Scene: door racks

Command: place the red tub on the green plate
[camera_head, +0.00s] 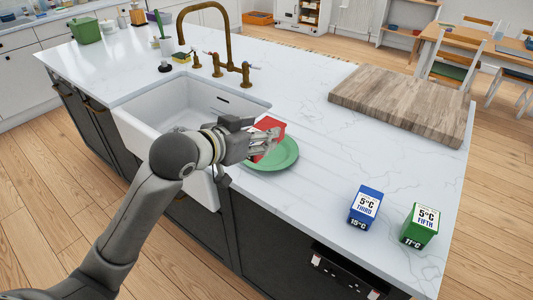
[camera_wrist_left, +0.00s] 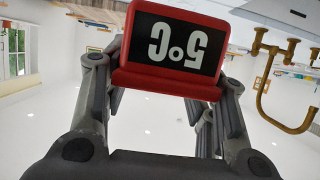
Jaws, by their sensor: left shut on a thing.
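The red tub (camera_head: 268,125) is between the fingers of my left gripper (camera_head: 262,143), over the green plate (camera_head: 285,155) on the counter beside the sink. In the left wrist view the red tub (camera_wrist_left: 172,50) shows a black label reading 5°C, upside down, and the fingers of my left gripper (camera_wrist_left: 160,95) close on its sides. The hand hides the tub's lower part, so I cannot tell whether it touches the plate. My right gripper is not in view.
A blue tub (camera_head: 365,208) and a green tub (camera_head: 419,226) stand at the right front of the counter. A wooden board (camera_head: 400,103) lies behind them. The white sink (camera_head: 180,105) with a brass tap (camera_head: 240,45) is left of the plate.

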